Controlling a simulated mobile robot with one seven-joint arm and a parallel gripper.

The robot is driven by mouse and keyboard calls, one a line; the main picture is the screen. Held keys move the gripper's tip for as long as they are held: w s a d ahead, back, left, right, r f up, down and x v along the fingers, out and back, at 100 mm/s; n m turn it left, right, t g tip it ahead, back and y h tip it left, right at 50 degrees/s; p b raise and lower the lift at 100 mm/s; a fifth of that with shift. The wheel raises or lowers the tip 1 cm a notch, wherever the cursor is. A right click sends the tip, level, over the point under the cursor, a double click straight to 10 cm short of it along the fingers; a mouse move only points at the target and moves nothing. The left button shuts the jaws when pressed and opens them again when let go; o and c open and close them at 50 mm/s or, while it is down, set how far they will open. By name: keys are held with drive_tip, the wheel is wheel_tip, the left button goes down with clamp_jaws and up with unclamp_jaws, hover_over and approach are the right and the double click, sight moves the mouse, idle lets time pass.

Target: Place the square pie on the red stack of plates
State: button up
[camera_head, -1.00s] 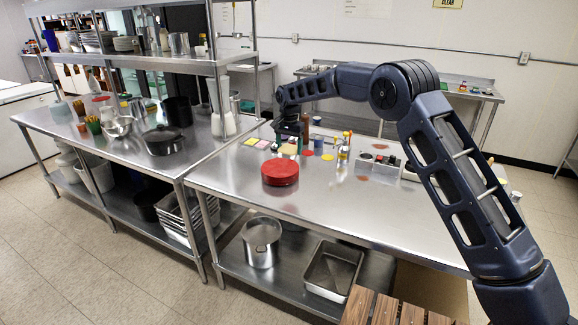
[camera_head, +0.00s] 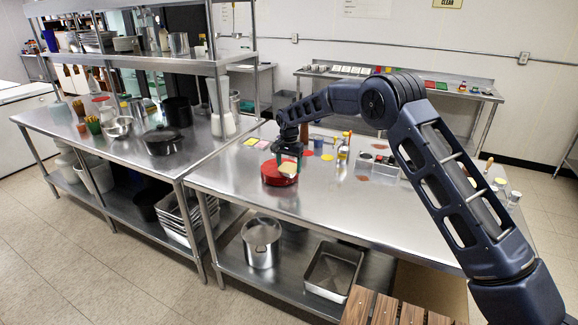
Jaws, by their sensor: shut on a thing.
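The red stack of plates (camera_head: 275,177) stands on the front steel table. My gripper (camera_head: 289,164) is over the right part of the stack, pointing down. A small tan square pie (camera_head: 288,169) is at my gripper's fingertips, over the right side of the stack's top. I cannot tell whether the pie touches the top plate or is held just above it. My gripper hides the back right edge of the stack.
Yellow and pink squares (camera_head: 257,142) lie behind the stack. Several bottles (camera_head: 343,150) and a dark-topped holder (camera_head: 380,162) stand to the right. A black pot (camera_head: 163,141) is on the left table. The front of the table (camera_head: 320,208) is clear.

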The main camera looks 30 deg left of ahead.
sight(289, 167)
drive_tip(key=shift+f, duration=0.15)
drive_tip(key=o, duration=1.1)
drive_tip(key=shift+c, duration=0.2)
wheel_tip(289, 167, up, 12)
drive_tip(key=shift+r, duration=0.2)
